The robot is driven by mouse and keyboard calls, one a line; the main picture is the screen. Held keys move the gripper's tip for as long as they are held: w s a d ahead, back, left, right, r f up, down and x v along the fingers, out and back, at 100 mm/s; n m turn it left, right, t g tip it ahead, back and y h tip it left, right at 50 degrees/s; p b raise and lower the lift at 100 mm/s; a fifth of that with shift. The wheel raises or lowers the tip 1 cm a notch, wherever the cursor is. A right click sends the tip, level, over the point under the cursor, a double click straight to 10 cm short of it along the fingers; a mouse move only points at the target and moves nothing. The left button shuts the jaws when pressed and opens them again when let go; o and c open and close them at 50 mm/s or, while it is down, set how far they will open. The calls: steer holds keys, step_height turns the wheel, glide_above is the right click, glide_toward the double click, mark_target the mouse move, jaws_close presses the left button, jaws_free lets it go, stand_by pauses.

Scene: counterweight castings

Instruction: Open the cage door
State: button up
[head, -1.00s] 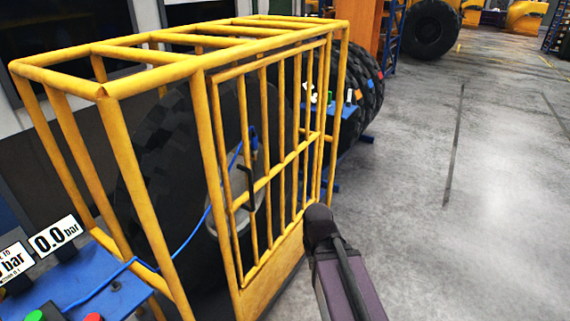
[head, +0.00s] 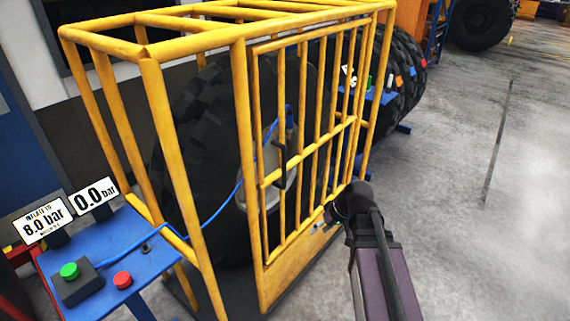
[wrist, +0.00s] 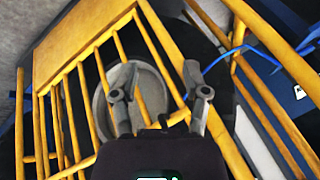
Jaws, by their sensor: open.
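The yellow barred cage door (head: 308,140) stands upright in the front of the yellow cage (head: 160,135) in the head view and looks closed. A dark upright handle (head: 279,162) is on the door's left side. In the wrist view, the door's bars (wrist: 90,85) run tilted across the left and middle. My gripper (wrist: 160,92) is open there, its two grey fingers apart in front of the bars, with no object clearly between them. In the head view my arm reaches the door's lower right; its forearm mostly hides the gripper.
A large black tyre (head: 205,130) stands inside the cage. A blue hose (head: 190,232) runs into the cage from a blue stand (head: 145,262) with a green button (head: 69,270), a red button (head: 122,280) and pressure signs (head: 43,225). Grey floor (head: 470,240) at the right is clear.

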steer(key=w+d+r+n+t+y+b, duration=0.1)
steer(key=w+r+n+t+y+b, duration=0.4)
steer(key=w+r+y, duration=0.5)
steer(key=w+n+t, duration=0.2)
steer(key=w, duration=0.3)
steer(key=shift+d+r+n, duration=0.2)
steer(key=shift+n, duration=0.1)
steer(key=shift+w+a, duration=0.1)
steer(key=shift+a, duration=0.05)
steer(key=x, duration=1.3)
steer(key=shift+a, duration=0.2)
jaws_close()
